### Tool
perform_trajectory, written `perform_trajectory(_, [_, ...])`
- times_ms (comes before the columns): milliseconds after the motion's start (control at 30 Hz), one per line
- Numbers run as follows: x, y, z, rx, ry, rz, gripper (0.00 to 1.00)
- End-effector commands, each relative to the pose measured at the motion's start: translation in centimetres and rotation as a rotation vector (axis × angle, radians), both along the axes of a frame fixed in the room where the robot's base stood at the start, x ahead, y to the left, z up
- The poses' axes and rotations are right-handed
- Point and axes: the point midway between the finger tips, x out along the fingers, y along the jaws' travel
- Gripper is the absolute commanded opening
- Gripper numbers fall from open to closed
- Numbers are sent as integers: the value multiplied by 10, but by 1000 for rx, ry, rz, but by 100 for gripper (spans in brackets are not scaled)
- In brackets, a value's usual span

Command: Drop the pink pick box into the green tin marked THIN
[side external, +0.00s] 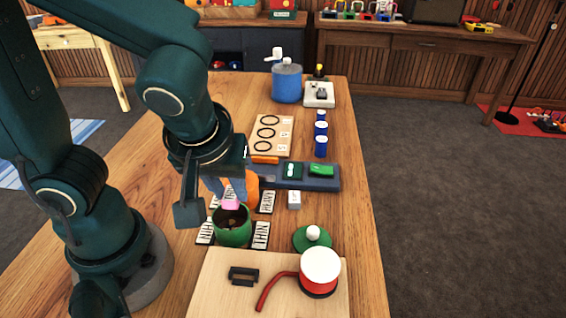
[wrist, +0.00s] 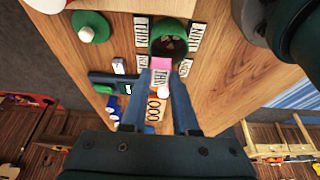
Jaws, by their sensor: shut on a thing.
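The small pink pick box (side external: 231,204) is held between the fingertips of my gripper (side external: 232,192). The wrist view also shows the pink box (wrist: 160,64) between the two blue-grey fingers, its lower face bearing a white label. The open green tin (side external: 233,232) stands upright on the wooden table, with the THIN card (side external: 261,235) beside it. In the side view the box appears over the tin's rim. In the wrist view the tin's mouth (wrist: 170,42) lies just past the box, with brown pieces inside. Whether the box touches the rim cannot be told.
Other label cards, one reading HEAVY (side external: 267,201), lie around the tin. A green lid with a white knob (side external: 312,238) and a red-and-white pot (side external: 319,268) are to the right and front. An orange object (side external: 252,187) is partly hidden behind my gripper. Blue bottles (side external: 321,130) stand farther back.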

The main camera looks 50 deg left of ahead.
Motion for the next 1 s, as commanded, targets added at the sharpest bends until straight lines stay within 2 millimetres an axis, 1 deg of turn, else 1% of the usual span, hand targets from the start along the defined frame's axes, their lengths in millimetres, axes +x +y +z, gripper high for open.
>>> perform_trajectory(233, [0,0,-1,0,0,0,0])
perform_trajectory(267, [0,0,-1,0,0,0,39])
perform_trajectory(300, [0,0,0,0,0,0,55])
perform_trajectory(333, [0,0,0,0,0,0,63])
perform_trajectory(667, [0,0,1,0,-1,0,63])
perform_trajectory(767, [-1,-3,8,-1,-5,-3,63])
perform_trajectory(1000, [-9,-11,35,-3,-6,-4,63])
